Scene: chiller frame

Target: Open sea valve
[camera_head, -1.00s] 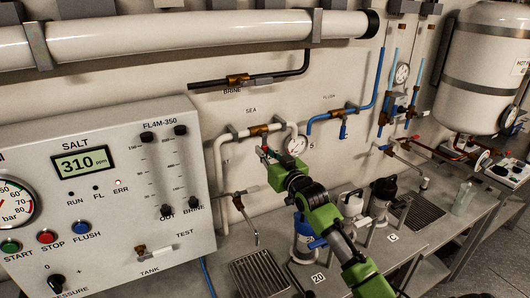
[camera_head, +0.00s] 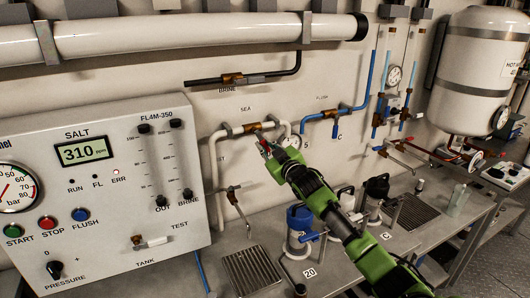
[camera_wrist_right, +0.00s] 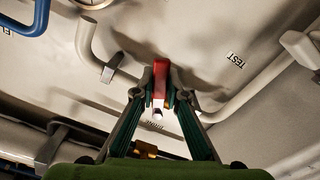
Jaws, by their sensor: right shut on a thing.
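The sea valve (camera_head: 250,128) is a brass body in a white pipe under the SEA label in the head view. Its red handle points down and to the right. My right gripper (camera_head: 267,149) is at this handle, its arm coming from the lower right. In the right wrist view the red handle (camera_wrist_right: 161,72) lies between the two fingertips of my right gripper (camera_wrist_right: 160,98), which are shut on it. The fingers partly hide the handle in the head view. My left gripper is not in view.
The flush valve (camera_head: 336,113) sits on a blue pipe further right. The control panel (camera_head: 215,215) stands to the left. Blue and dark pumps are on the bench (camera_head: 205,262) below.

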